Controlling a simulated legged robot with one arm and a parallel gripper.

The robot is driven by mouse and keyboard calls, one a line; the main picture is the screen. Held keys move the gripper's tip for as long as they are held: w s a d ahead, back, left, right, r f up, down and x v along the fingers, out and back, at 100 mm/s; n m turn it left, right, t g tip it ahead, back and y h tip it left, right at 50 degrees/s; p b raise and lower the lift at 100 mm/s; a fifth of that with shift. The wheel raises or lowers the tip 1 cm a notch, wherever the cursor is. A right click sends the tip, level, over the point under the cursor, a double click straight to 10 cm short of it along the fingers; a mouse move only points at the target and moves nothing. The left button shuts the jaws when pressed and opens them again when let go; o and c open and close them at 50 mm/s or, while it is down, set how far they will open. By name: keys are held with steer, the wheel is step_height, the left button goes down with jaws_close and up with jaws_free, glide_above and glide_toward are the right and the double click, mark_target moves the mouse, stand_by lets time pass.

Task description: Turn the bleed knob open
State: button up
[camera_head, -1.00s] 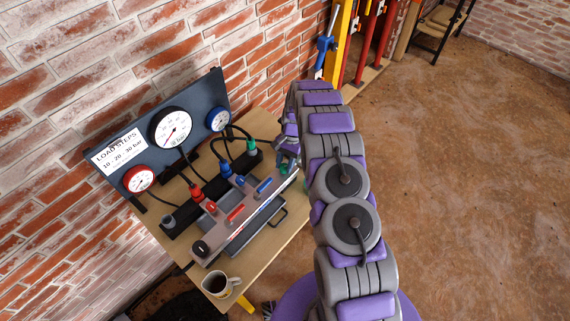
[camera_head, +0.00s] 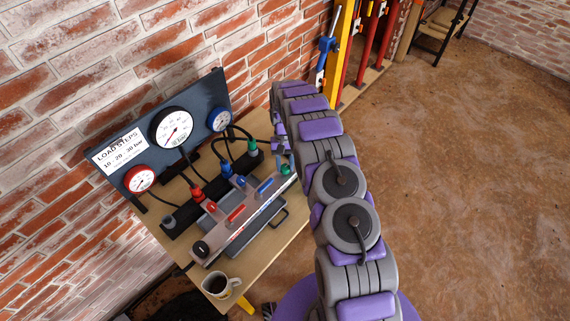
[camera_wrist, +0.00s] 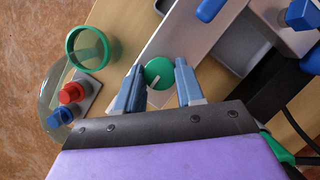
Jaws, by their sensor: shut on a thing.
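The bleed knob (camera_wrist: 160,71) is a round green knob with a white pointer mark, seen in the wrist view on the grey panel. Its mark points toward the lower left of that view. My gripper (camera_wrist: 161,78) is shut on the knob, with one blue-grey finger on each side of it. Only a little green of the knob shows there.
Gauges, including a large white dial (camera_head: 172,128), stand behind hoses and couplings. A coffee mug (camera_head: 220,286) stands at the table's near edge.

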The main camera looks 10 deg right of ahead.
steer(key=shift+w, duration=0.1)
steer(key=o, duration=1)
steer(key=shift+o, duration=0.2)
steer(key=a+p+v, duration=0.1)
steer(key=p+v, duration=0.7)
steer(key=v, duration=0.9)
steer(key=shift+d, duration=0.45)
steer(key=shift+r, duration=0.15)
